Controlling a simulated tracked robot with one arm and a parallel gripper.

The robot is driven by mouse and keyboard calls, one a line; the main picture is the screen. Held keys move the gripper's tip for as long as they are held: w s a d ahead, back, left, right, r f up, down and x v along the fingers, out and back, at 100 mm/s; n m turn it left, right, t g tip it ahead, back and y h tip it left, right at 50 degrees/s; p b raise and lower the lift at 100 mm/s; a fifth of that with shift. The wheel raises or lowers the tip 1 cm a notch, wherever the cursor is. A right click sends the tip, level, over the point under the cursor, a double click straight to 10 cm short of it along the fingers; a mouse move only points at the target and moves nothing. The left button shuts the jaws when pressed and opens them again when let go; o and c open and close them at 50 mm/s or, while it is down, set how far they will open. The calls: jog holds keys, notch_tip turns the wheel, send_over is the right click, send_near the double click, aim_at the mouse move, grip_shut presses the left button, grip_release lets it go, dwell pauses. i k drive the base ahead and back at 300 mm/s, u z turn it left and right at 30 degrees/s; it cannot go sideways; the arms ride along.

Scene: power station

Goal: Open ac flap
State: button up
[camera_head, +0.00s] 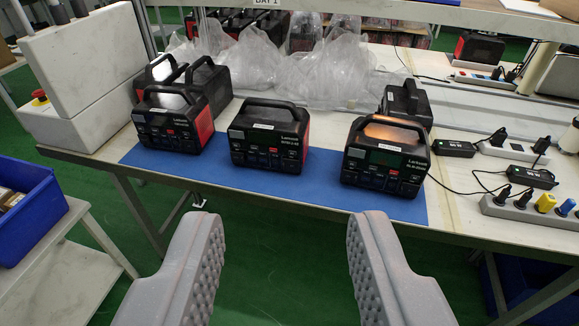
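Three black power stations with top handles stand in a front row on a blue mat (205,178) on the table: a left one (165,125), a middle one (262,150) and a right one (385,170). More black units stand behind the left one and the right one (409,101). Their fronts face me with sockets and small panels, but I cannot tell which part is the AC flap or whether any flap is open. My gripper (280,222) is open and empty, its two grey ribbed fingers wide apart, in front of the table edge and apart from the units.
Clear plastic bags (325,70) lie behind the units. Power strips (530,207) with plugs, adapters and cables are on the right. A grey box (85,70) with a red button stands at left. A blue crate (32,215) is at far left.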

aim_at(288, 165)
jog(key=z, duration=2.4)
jog(key=k, duration=1.35)
jog(key=u, duration=1.45)
jog(key=i, duration=1)
jog(key=z, duration=0.1)
